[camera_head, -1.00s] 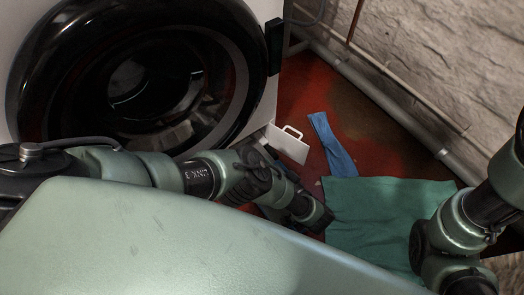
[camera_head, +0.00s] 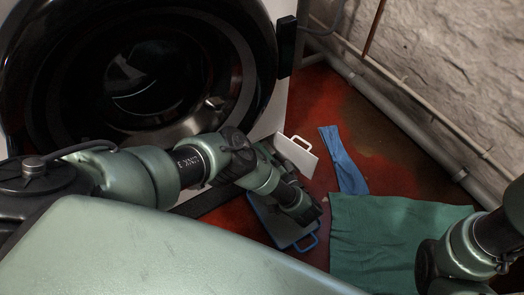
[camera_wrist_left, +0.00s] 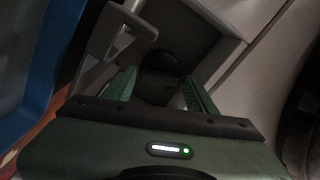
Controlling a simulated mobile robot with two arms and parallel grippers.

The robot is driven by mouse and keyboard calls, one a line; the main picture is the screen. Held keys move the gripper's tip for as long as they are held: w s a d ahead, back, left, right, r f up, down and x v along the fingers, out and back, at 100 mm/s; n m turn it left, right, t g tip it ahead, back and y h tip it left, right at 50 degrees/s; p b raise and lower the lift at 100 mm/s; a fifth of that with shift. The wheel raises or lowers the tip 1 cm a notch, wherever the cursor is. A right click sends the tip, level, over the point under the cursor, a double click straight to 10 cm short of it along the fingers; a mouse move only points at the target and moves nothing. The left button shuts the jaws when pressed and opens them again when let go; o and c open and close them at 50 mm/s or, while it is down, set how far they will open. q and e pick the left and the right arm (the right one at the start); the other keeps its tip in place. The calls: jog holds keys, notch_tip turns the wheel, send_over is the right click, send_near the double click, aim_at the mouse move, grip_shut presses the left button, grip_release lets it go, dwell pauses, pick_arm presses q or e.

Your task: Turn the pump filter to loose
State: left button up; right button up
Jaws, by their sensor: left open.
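In the left wrist view, a dark round knob, which looks like the pump filter (camera_wrist_left: 160,68), sits in a pale recess low on the machine. My left gripper (camera_wrist_left: 158,92) is open, with one green finger on each side of the knob. It is too dark to tell whether the fingers touch it. In the head view, my left arm reaches down beside the washing machine (camera_head: 268,20), and its wrist hides the filter and the fingers. My right arm shows at the right edge; its gripper is out of the picture.
A white flap with a handle (camera_head: 297,154) stands out by the machine's lower corner. A blue tray with a handle (camera_head: 277,232) lies on the red floor under my left wrist. A blue cloth (camera_head: 343,160) and a green cloth (camera_head: 390,240) lie to the right. Pipes run along the wall.

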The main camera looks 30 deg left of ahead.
pick_arm(q)
jog(key=c, duration=1.1)
jog(key=shift+n, duration=0.3)
jog(key=n, duration=0.4)
jog(key=shift+n+p, duration=0.3)
jog(key=shift+p, duration=0.05)
jog(key=n, duration=0.6)
jog(key=shift+n, duration=0.3)
jog(key=o, duration=1.1)
